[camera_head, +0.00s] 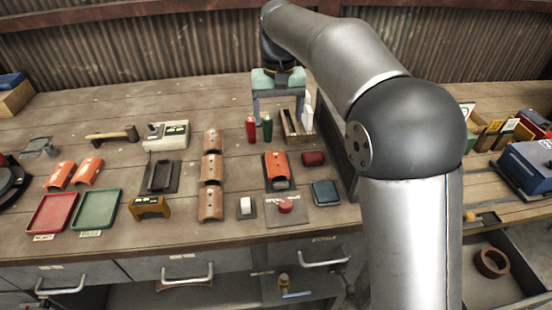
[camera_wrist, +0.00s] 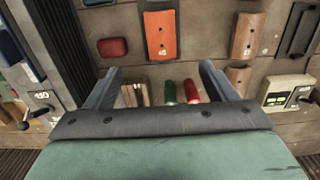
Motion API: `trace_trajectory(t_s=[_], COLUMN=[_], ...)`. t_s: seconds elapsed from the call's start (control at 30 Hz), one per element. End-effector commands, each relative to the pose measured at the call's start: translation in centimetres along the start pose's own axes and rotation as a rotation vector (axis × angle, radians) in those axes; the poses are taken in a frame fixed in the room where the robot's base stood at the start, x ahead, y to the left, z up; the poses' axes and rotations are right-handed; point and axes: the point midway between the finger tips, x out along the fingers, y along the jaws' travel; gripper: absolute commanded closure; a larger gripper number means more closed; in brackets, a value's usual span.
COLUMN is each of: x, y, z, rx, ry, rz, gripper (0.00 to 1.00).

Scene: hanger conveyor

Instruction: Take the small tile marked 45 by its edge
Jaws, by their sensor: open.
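An orange curved tile (camera_head: 276,163) lies on a dark stand near the middle of the bench. In the wrist view the same tile (camera_wrist: 160,35) shows a small marking that looks like 45 at its near edge. My gripper (camera_head: 279,118) is above the back part of the bench, behind the tile in the head view. In the wrist view my gripper (camera_wrist: 161,68) is open and empty, its two fingers spread wide to either side of the tile's marked edge. The tile appears apart from both fingers. The gap in height is hard to judge.
A red bottle (camera_head: 251,128) and a green bottle (camera_head: 267,127) stand beside a wooden box (camera_head: 296,127) under my gripper. Brown curved tiles (camera_head: 211,171) stand in a row to the left. A dark red block (camera_head: 313,158) lies right of the orange tile.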

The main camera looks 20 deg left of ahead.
Motion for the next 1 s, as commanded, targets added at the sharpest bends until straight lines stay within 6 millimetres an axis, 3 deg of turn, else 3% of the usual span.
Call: trace_trajectory(t_s=[0.4,0.73,1.0], x=[8.9,11.6,15.4], y=[0.1,0.0,-0.2], z=[0.1,0.1,0.2], rx=[-0.001,-0.002,-0.002], ry=[-0.002,-0.001,0.0], rz=[0.002,0.002,0.001], gripper=[0.22,0.22,0.22])
